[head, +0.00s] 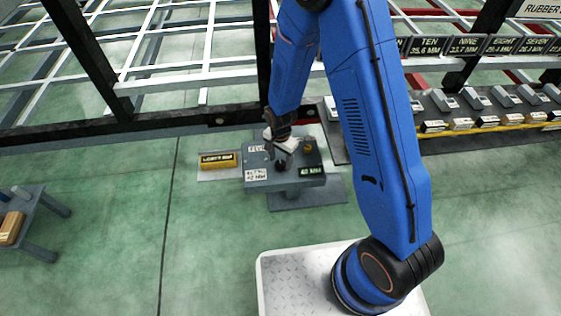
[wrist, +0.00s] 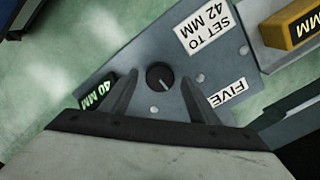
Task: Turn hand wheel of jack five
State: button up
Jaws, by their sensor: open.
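Jack five's grey panel (head: 297,184) stands on the floor in the middle of the head view. It also fills the middle of the wrist view (wrist: 207,68), with labels "FIVE" and "SET TO 42 MM". Its dark display (wrist: 98,91) reads 40 MM. The hand wheel (wrist: 159,76) is a small round black knob with a pale pointer line. My gripper (wrist: 160,80) is open, with one finger on each side of the knob and a visible gap to it on both sides. In the head view my gripper (head: 281,161) is over the panel, hiding much of the knob.
A yellow labelled block (head: 219,160) lies left of the panel; it shows at the wrist view's upper right (wrist: 292,28). The dark chassis rail (head: 150,127) runs behind. A row of other jacks (head: 480,110) stands at right. A small table (head: 30,215) is at far left. Green floor is clear between.

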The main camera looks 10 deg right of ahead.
jog(key=shift+f, duration=0.5)
jog(key=c, duration=1)
jog(key=shift+c, duration=0.2)
